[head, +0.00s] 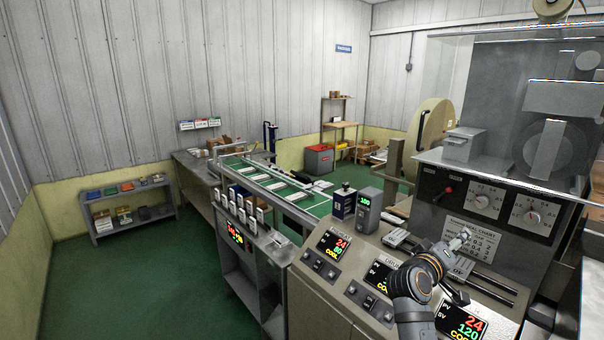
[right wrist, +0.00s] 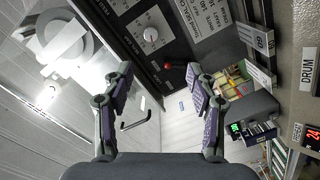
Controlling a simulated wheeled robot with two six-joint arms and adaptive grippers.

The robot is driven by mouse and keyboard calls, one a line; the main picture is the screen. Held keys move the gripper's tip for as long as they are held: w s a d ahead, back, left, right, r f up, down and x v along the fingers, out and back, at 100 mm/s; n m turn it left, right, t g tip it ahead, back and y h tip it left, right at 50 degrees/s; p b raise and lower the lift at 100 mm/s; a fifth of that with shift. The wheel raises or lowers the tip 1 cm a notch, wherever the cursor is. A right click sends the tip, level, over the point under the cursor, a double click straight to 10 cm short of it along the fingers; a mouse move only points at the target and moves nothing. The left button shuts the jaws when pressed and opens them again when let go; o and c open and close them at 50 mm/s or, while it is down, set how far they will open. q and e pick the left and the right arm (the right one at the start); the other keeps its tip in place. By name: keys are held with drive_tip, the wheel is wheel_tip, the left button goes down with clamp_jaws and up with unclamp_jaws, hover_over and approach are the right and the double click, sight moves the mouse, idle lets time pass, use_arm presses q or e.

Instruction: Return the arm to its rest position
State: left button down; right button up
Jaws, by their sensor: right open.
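My right arm rises from the bottom right of the head view, in front of the grey machine (head: 490,195). My right gripper (head: 462,239) is at its end, small and pale, near the machine's front and its printed chart. In the right wrist view my right gripper (right wrist: 160,80) has its two purple-padded fingers wide apart, with nothing between them. Behind the fingers are the machine's dark panel with a dial (right wrist: 151,35) and a red knob (right wrist: 168,66). I cannot tell how far the fingers are from the panel. My left gripper is not in view.
The sloped control console (head: 320,290) with lit displays lies below and left of my right arm. A dark blue box (head: 343,204) and a grey unit with a green display (head: 368,210) stand on it. A green conveyor (head: 270,181) runs behind. Green floor (head: 140,275) is clear at left.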

drive_tip(key=s+a+f+g+y, duration=0.1)
drive_tip(key=s+f+g+y, duration=0.15)
drive_tip(key=s+f, duration=0.45)
drive_tip(key=s+a+f+g+y, duration=0.1)
drive_tip(key=s+f+y, duration=0.25)
drive_tip(key=f, duration=0.75)
drive_tip(key=s+a+f+g+y, duration=0.25)
drive_tip(key=s+a+f, duration=0.25)
drive_tip(key=s, duration=0.5)
drive_tip(key=s+a+f+g+y, duration=0.2)
drive_tip(key=s+a+f+y, duration=0.3)
drive_tip(key=s, duration=0.5)
wheel_tip(320, 180, down, 29)
drive_tip(key=s+d+g+h+b, duration=0.1)
drive_tip(key=s+d, duration=0.2)
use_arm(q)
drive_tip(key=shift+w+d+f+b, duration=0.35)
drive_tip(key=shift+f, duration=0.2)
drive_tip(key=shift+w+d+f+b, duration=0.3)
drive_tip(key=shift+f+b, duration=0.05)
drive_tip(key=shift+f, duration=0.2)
use_arm(e)
drive_tip(key=s+d+f+m+g, duration=0.1)
drive_tip(key=s+f, duration=1.6)
drive_tip(key=s, duration=0.1)
